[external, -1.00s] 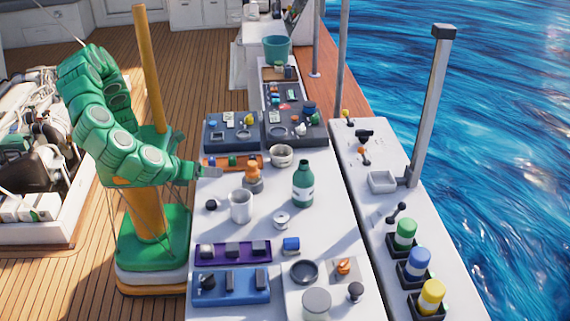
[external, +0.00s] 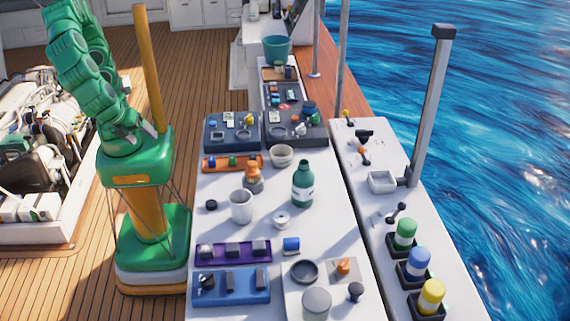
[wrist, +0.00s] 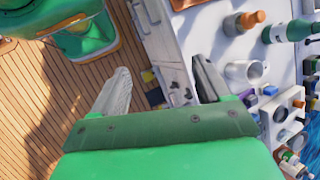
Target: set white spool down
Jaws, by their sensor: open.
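The small white spool (external: 281,220) stands on the white table top (external: 325,225), in front of the green bottle (external: 303,186) and right of the white mug (external: 241,206). Nothing holds it. I cannot pick it out surely in the wrist view. My gripper (wrist: 160,65) is open in the wrist view, with nothing between its two fingers. It hangs over the deck and the table's left edge, apart from the spool.
An orange tray (external: 207,164), a purple tray (external: 212,260) and a blue tray (external: 240,298) lie along the table's left side. An orange-topped bottle (external: 253,175) and a bowl (external: 281,155) stand farther back. A tall post (external: 432,105) rises at the right. Some bare table surrounds the spool.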

